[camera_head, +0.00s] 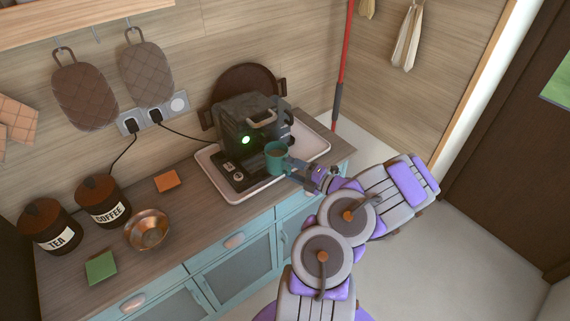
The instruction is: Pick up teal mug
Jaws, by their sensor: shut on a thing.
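The teal mug (276,158) is upright at the front right of the black coffee machine (250,128), over the white tray. Brown shows inside its rim. My gripper (292,167) is at the mug's right side and shut on it; the fingertips are small and partly hidden against the mug. I cannot tell whether the mug's base touches the machine or is just above it.
The machine stands on a white tray (318,146) on the wooden counter (190,196). A copper bowl (147,230), an orange block (167,180), a green block (101,267) and tea (50,225) and coffee (103,201) canisters lie left. Floor is clear at right.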

